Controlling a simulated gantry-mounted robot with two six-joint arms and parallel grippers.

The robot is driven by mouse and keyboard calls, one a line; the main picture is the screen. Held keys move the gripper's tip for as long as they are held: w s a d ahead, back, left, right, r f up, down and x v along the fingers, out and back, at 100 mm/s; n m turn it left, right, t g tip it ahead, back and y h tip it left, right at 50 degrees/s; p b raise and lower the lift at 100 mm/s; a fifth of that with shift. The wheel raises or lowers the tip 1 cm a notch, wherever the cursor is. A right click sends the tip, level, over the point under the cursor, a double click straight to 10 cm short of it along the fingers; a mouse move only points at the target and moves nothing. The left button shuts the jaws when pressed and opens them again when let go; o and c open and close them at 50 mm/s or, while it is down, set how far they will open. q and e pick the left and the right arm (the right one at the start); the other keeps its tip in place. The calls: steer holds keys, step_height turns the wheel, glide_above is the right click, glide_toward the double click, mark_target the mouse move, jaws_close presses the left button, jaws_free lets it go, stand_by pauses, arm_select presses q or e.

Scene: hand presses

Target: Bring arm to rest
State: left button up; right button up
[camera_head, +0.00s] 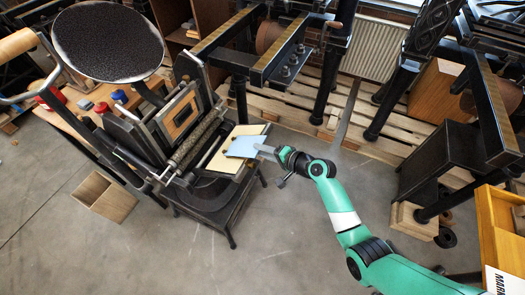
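My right arm comes in from the lower right, and its green links reach to the middle of the view. My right gripper (264,150) is at the near right edge of a pale blue sheet (242,147). The sheet lies over or just above the cream-coloured board (222,162) of the hand press (150,130). The gripper's fingers are too small to tell whether they are open or shut on the sheet. My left arm and gripper are out of view.
The press has a round dark ink disc (108,42) and a roller (195,140). A wooden box (104,198) stands on the floor at left. Pallets (290,100) and heavy black frames stand behind. A yellow wooden case (497,222) is at right. The front floor is clear.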

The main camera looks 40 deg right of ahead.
steer(key=shift+s, duration=0.1)
steer(key=shift+d+p+v, duration=0.25)
steer(key=shift+p+v, duration=0.7)
steer(key=shift+v, duration=0.1)
steer(key=shift+d+p+v, duration=0.2)
steer(key=shift+p+v, duration=0.7)
steer(key=shift+v, duration=0.2)
steer(key=shift+r, duration=0.15)
steer(key=shift+r, duration=0.1)
steer(key=p+v, duration=0.3)
steer(key=shift+s+d+r, duration=0.15)
steer(key=shift+d+r, duration=0.05)
steer(key=shift+d, duration=0.25)
